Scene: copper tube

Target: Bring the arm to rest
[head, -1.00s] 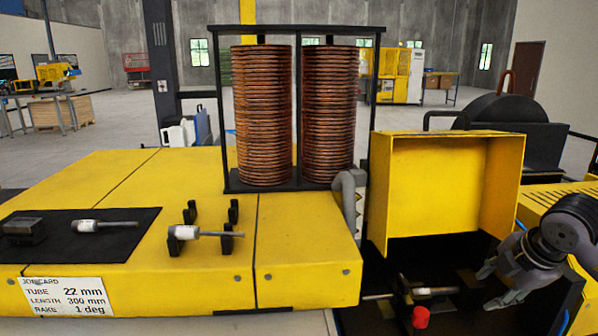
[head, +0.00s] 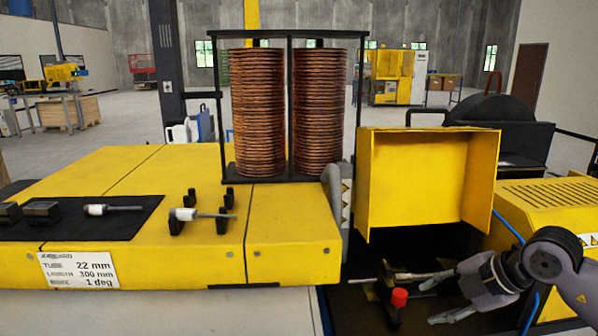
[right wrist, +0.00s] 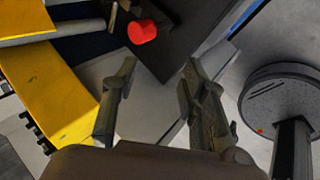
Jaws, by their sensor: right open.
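My right gripper (head: 436,300) is open and empty in the head view. It reaches in from the right, near the dark bay under the yellow hood (head: 415,180). A red knob (head: 399,298) stands just left of its fingertips. In the right wrist view the two fingers (right wrist: 158,75) are spread apart with nothing between them, and the red knob (right wrist: 141,31) lies beyond them. A mandrel-like rod with a white collar (head: 407,276) lies in the bay behind the knob. My left gripper is not in view.
Two copper coil stacks (head: 258,112) stand in a black frame on the yellow machine (head: 290,230). A similar rod rests on black supports (head: 177,228); another lies on the black mat (head: 70,225). A yellow cabinet (head: 550,210) is close to my right arm.

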